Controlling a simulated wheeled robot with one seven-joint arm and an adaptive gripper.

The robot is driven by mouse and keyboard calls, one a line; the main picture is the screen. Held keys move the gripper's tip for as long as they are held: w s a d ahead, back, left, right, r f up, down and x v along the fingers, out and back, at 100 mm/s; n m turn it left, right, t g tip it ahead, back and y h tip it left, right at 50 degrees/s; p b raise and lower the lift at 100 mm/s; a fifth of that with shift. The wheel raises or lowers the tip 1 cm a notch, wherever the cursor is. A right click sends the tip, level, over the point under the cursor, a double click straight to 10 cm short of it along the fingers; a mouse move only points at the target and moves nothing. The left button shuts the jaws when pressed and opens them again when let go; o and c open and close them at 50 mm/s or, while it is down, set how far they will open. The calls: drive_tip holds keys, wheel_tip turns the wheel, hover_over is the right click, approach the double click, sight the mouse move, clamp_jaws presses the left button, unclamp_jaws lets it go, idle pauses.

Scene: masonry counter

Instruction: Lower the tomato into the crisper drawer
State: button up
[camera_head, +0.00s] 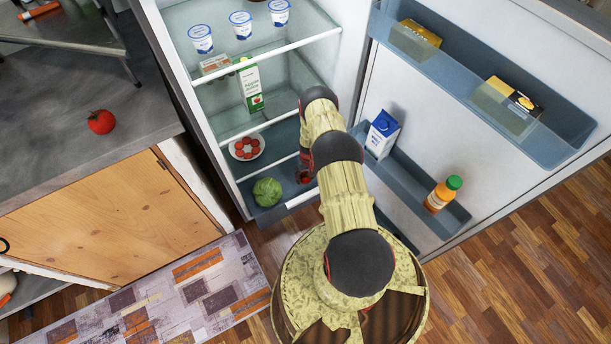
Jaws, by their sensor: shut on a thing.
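My gripper (305,172) is inside the lower part of the open fridge, at the right end of the crisper drawer (290,203). It is shut on a tomato (303,179), of which only a small dark red part shows; my arm and fingers hide the rest. The drawer is pulled out, and a green cabbage (267,191) lies at its left. I cannot tell how far the tomato is above the drawer floor. Another red tomato (101,122) sits on the grey counter at the left.
A white plate of several red round things (246,147) stands on the shelf above the drawer. A carton (251,86) and yogurt cups (241,25) stand higher. The open door at right holds a milk carton (382,135) and a bottle (443,194), near my arm.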

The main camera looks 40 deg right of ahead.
sight(307, 175)
drive_tip(key=shift+f, duration=1.95)
drive_tip(key=shift+f, duration=2.5)
idle(0.7)
drive_tip(key=o, duration=1.2)
drive_tip(key=shift+o, duration=0.5)
drive_tip(key=shift+r, duration=0.1)
drive_tip(key=r, duration=1.1)
drive_tip(key=shift+s+d+r, duration=0.15)
drive_tip(key=shift+d+r, duration=0.15)
drive_tip(key=shift+r, duration=0.1)
